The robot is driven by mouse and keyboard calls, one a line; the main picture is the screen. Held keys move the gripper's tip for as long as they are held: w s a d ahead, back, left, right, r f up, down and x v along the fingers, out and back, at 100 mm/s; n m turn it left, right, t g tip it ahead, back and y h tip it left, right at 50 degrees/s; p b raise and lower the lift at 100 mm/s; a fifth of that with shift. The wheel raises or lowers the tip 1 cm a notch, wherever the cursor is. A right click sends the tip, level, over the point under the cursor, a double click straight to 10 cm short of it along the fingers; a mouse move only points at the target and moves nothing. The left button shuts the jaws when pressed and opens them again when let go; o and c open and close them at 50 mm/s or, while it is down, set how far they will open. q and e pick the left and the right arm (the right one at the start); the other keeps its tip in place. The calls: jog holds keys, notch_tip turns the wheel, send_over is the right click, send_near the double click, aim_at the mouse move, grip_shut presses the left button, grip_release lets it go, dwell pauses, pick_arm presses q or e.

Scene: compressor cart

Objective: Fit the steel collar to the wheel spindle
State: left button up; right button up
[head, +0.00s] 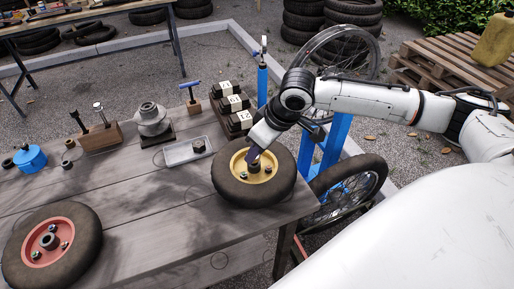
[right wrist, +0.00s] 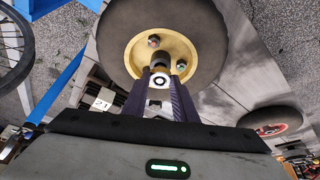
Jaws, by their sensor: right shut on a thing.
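The wheel with the yellow hub (head: 228,186) lies flat near the table's right end, and its hub also shows in the right wrist view (right wrist: 127,52). A dark spindle stub (right wrist: 160,61) stands at the hub's middle. My right gripper (head: 254,157) is over this hub, and its dark fingers (right wrist: 160,97) are shut on a small pale ring with a dark centre (right wrist: 160,80), which looks like the steel collar. The ring lines up with the spindle in the wrist view. Whether it is around the spindle or just above it, I cannot tell. My left gripper is out of view.
A wheel with a red hub (head: 29,250) lies at the table's front left. A grey tray (head: 176,156) holding a dark round part (head: 198,146) lies left of the yellow-hubbed wheel. Numbered dark blocks (head: 237,118) stand behind it. A blue stand (head: 336,140) with bicycle wheels is beyond the table's right edge.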

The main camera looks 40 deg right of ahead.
jog(key=shift+f, duration=0.85)
jog(key=o, duration=1.6)
jog(key=shift+c, duration=0.2)
jog(key=shift+r, duration=0.1)
jog(key=shift+p+v, duration=0.35)
jog(key=shift+v, duration=3.15)
jog(key=v, duration=1)
jog(key=shift+r, duration=0.15)
